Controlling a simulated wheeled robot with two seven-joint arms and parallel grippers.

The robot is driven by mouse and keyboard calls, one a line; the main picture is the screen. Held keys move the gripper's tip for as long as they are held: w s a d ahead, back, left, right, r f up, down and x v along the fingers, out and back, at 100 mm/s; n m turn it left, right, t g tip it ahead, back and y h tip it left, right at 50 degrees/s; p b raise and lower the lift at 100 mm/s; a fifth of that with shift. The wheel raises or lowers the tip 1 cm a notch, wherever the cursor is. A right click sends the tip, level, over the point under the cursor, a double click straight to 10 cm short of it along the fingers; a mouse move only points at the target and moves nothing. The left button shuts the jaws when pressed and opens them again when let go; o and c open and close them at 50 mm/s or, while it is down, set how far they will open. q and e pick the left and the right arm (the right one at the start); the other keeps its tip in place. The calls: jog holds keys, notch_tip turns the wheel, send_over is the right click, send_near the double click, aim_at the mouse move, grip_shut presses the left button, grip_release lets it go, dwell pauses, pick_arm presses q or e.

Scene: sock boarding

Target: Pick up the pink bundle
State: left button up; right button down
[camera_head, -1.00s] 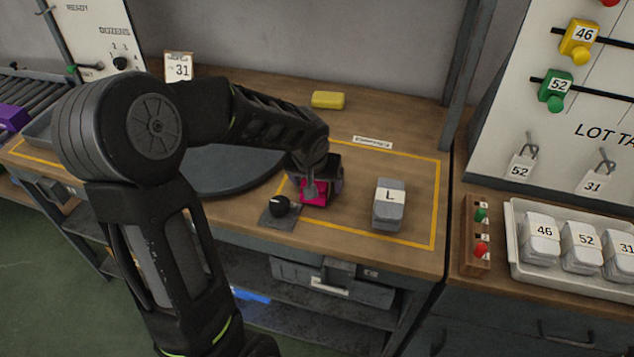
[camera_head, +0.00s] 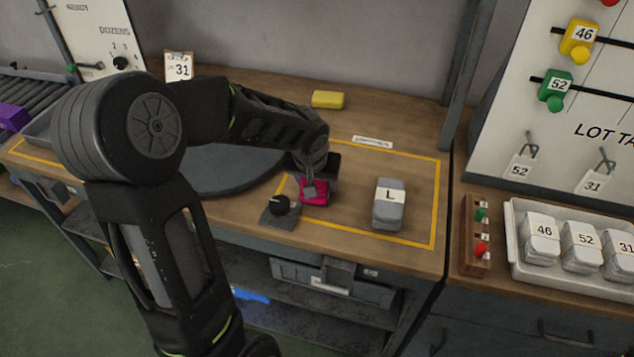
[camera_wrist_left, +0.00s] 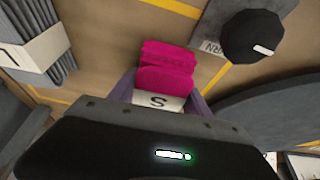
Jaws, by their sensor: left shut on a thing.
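The pink bundle (camera_head: 316,197) is on the wooden bench inside the yellow outline, partly hidden by my left gripper (camera_head: 310,188) in the head view. In the left wrist view the pink bundle (camera_wrist_left: 168,66) is a folded stack with a white band marked S. My left gripper (camera_wrist_left: 160,92) is shut on it, with a finger on each side of the band. I cannot tell whether the bundle is touching the bench or slightly above it. My right gripper is not in view.
A grey bundle marked L (camera_head: 388,205) stands to the right. A black knob (camera_head: 280,204) on a dark plate is close at the left. A round dark disc (camera_head: 225,172) lies further left. A yellow block (camera_head: 328,99) is at the back. Bare bench lies beyond the grey bundle.

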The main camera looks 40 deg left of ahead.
pick_arm(q)
jog(key=c, duration=0.8)
jog(key=shift+o, duration=0.2)
notch_tip(320, 180, up, 10)
jog(key=shift+r, duration=0.1)
dwell(0.4)
